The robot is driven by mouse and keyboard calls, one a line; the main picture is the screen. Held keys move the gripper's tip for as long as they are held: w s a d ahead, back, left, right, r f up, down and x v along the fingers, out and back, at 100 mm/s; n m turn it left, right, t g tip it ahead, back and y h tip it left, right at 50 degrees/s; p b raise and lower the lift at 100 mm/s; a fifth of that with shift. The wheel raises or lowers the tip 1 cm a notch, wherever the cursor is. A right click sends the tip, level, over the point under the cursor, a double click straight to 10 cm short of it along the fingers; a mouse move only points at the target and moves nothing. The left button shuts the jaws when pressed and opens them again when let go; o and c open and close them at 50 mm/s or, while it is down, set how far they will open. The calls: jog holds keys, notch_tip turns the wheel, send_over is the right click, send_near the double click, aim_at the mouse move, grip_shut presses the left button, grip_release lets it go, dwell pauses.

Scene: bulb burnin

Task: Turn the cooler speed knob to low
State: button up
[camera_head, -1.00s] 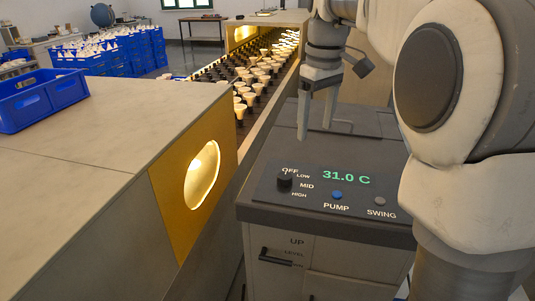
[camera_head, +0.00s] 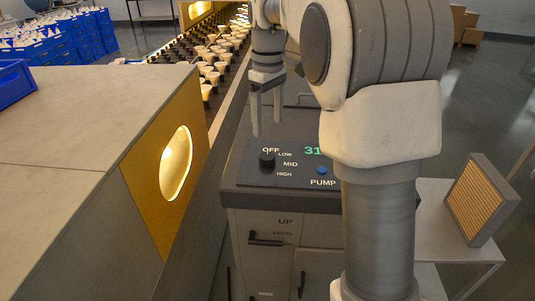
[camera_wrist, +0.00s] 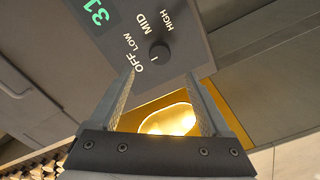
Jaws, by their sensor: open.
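The black speed knob (camera_head: 267,159) stands at the left of the cooler's dark control panel (camera_head: 250,175), with OFF, LOW, MID and HIGH printed around it. In the wrist view the knob (camera_wrist: 159,51) shows a small light mark that appears to face OFF. My gripper (camera_head: 266,128) is open and empty, pointing down above the panel near the knob. In the wrist view the knob lies just beyond the gap between my fingertips (camera_wrist: 159,74), with no visible contact. My arm hides the right part of the panel and display.
A blue PUMP button (camera_head: 322,170) is right of the knob. Left of the cooler runs a conveyor with bulbs (camera_head: 208,70) and a bench with a yellow, lit end (camera_head: 175,165). A framed filter pad (camera_head: 482,200) stands on a side table at right.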

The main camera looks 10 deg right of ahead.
aim_at(267, 156)
notch_tip(267, 156, down, 10)
jog(key=shift+r+b, duration=0.1)
jog(key=shift+b, duration=0.25)
jog(key=shift+c, duration=0.2)
grip_shut()
jog(key=m+p, duration=0.1)
jog(key=m, duration=0.3)
jog(key=shift+r+p, duration=0.1)
jog(key=shift+p, duration=0.3)
jog(key=m+p, duration=0.1)
jog(key=m, duration=0.3)
jog(key=shift+m, duration=0.3)
dwell(0.4)
